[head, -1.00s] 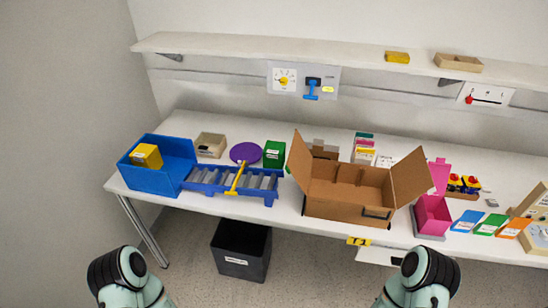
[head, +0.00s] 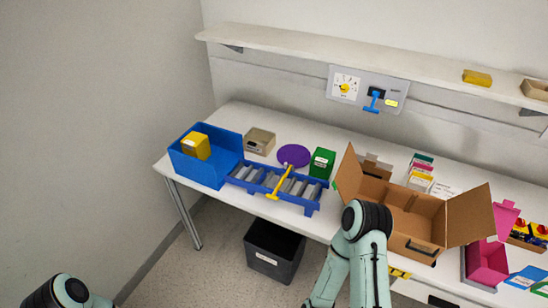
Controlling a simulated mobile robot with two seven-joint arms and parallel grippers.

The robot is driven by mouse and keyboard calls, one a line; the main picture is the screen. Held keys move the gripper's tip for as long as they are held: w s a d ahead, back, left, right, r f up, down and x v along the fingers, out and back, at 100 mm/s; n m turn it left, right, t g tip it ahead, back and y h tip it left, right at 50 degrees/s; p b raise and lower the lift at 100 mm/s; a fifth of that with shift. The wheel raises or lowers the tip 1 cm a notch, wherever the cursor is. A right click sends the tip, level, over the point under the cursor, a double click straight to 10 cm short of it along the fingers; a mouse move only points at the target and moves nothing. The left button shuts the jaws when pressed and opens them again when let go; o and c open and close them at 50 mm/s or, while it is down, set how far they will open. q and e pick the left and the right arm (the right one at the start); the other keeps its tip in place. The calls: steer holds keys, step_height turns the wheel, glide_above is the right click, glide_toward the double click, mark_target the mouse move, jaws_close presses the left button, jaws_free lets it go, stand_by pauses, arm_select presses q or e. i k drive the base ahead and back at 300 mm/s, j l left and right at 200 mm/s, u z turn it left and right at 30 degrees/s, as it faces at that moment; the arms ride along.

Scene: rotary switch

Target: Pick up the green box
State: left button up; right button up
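The green box (head: 321,163) stands upright on the white table, behind the right end of the blue roller conveyor (head: 276,184) and left of the open cardboard box (head: 407,212). It has a small white label. My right arm comes up from the bottom in front of the cardboard box. My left arm shows only at the bottom left corner. Neither gripper's fingers can be seen in the head view.
A blue bin (head: 206,170) with a yellow box (head: 195,146) is at the table's left end. A purple disc (head: 294,155) lies left of the green box. A yellow bar (head: 280,182) crosses the conveyor. A black bin (head: 274,250) stands on the floor below.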

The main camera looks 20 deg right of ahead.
mark_target(322, 163)
steer(key=i+u, duration=0.15)
steer(key=u, duration=1.45)
steer(key=l+u, duration=0.1)
steer(key=u, duration=0.25)
steer(key=l+u, duration=0.15)
steer(key=u, duration=0.2)
steer(key=l+u, duration=0.1)
steer(key=u, duration=0.25)
steer(key=l+z, duration=0.15)
steer(key=z, duration=0.3)
steer(key=l+z, duration=0.15)
steer(key=z, duration=0.25)
steer(key=i+l+z, duration=0.1)
steer(key=z, duration=0.35)
steer(key=i+l+z, duration=0.1)
steer(key=z, duration=0.35)
steer(key=i+l+z, duration=0.1)
steer(key=z, duration=0.35)
